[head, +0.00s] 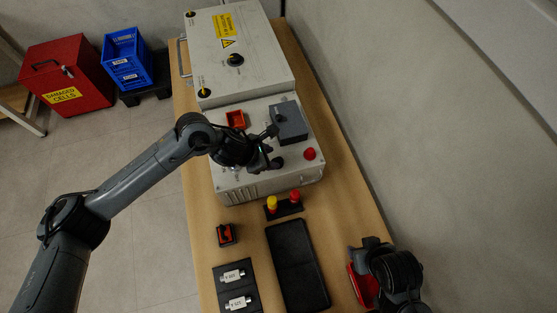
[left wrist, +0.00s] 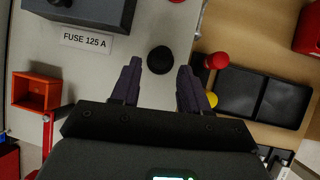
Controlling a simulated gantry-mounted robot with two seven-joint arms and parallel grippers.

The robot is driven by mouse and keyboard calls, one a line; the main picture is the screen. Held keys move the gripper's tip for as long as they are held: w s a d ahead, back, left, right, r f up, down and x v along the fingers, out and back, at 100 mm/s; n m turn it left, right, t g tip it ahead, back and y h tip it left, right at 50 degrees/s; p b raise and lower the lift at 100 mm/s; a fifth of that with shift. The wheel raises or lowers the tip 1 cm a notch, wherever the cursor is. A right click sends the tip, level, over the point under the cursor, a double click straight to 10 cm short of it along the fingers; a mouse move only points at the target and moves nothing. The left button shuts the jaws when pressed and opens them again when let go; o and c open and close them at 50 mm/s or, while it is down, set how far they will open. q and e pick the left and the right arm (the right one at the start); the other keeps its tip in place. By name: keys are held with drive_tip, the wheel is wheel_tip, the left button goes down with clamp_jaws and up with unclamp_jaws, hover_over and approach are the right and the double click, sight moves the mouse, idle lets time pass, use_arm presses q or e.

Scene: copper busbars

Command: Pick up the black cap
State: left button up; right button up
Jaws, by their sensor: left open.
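The black cap (left wrist: 160,60) is a small round dark knob on the light grey panel top. In the left wrist view it lies just beyond and between the two fingertips of my left gripper (left wrist: 159,80), with a gap on each side. The gripper is open and empty. In the head view my left gripper (head: 266,160) is over the near part of the grey panel box (head: 250,185), and the cap (head: 278,162) shows as a dark spot beside the fingers. My right arm (head: 393,277) is at the lower right; its fingers cannot be made out.
A dark grey block (head: 289,122) and an orange tray (head: 235,119) stand on the panel close by, with a red button (head: 309,154) to the right. Yellow (head: 272,203) and red (head: 295,196) pegs stand in front of the panel. A black tray (head: 297,265) lies nearer.

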sight(278, 160)
use_arm(q)
drive_tip(key=shift+b+x, duration=0.35)
drive_tip(key=shift+x, duration=1.8)
drive_tip(key=shift+s+d, duration=0.1)
drive_tip(key=c, duration=0.8)
clamp_jaws()
